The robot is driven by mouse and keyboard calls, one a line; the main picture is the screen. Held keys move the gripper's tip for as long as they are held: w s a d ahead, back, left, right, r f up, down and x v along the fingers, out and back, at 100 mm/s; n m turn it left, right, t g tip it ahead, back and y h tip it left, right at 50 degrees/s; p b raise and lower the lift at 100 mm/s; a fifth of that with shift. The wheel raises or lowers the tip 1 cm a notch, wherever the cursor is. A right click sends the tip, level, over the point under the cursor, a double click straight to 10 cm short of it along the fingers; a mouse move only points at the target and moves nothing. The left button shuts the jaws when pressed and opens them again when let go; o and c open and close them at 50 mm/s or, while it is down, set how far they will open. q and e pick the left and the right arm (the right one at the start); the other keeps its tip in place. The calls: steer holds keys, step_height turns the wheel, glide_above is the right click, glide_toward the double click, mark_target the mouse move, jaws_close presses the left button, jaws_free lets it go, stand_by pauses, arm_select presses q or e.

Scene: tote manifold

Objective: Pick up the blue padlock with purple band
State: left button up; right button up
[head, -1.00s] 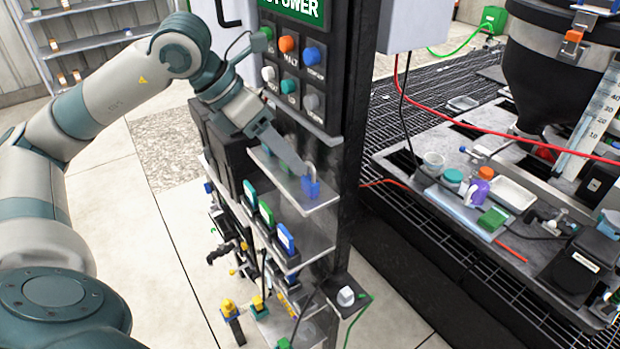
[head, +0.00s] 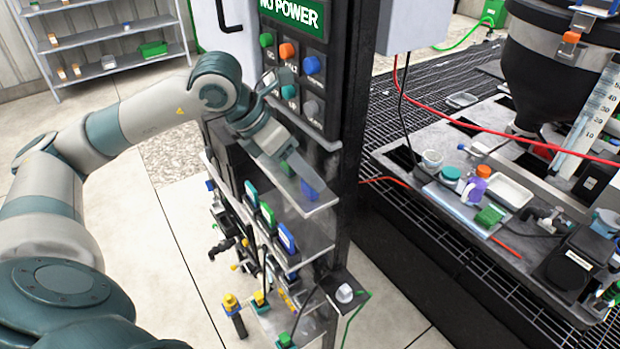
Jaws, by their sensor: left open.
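A blue padlock (head: 309,191) stands at the right end of the top small shelf (head: 323,204) on the dark panel post. Only part of its blue body shows, as a finger of my left gripper covers its upper part. No purple band can be made out. My left gripper (head: 312,181) reaches down from the upper left, open, with its tips at the padlock. Whether the fingers are around it or touch it cannot be told. A green padlock-like item (head: 287,168) sits on the same shelf to the left, partly hidden by the gripper. My right gripper is not in view.
Above the shelf is a button panel (head: 288,65) under a "NO POWER" sign (head: 292,12). A lower shelf (head: 308,245) holds green and blue tags. A bench (head: 530,258) with cups and bottles stands at right.

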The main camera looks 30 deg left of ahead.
arm_select(q)
steer(key=shift+w+d+f, duration=0.15)
steer(key=shift+w+f, duration=0.05)
steer(key=shift+f, duration=0.2)
steer(key=c, duration=1.2)
steer(key=shift+r, duration=0.2)
